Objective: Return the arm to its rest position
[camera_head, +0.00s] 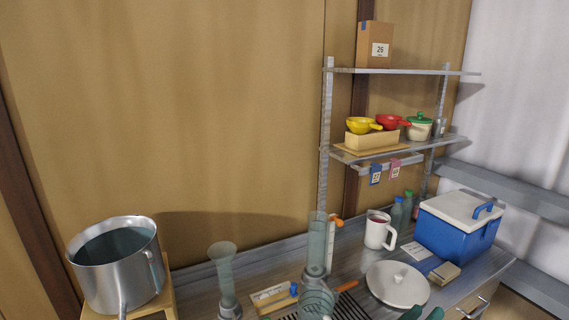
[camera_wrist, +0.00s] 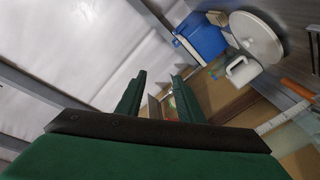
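My gripper (camera_head: 424,312) shows only as two dark green fingertips at the bottom edge of the head view, in front of the white round lid (camera_head: 398,284). In the wrist view, my gripper (camera_wrist: 157,88) has its two green fingers well apart, with nothing held between them. Through the gap I see part of the distant shelf. The wrist view is tilted, with the blue cooler, white mug and round lid at its upper right. The rest of my arm is out of the head view.
A steel pot (camera_head: 118,268) of liquid stands at left. Clear tall vessels (camera_head: 222,272) stand on the counter. A white mug (camera_head: 379,231) and blue cooler (camera_head: 455,235) stand further right, below a metal shelf rack (camera_head: 326,150) with bowls and a box.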

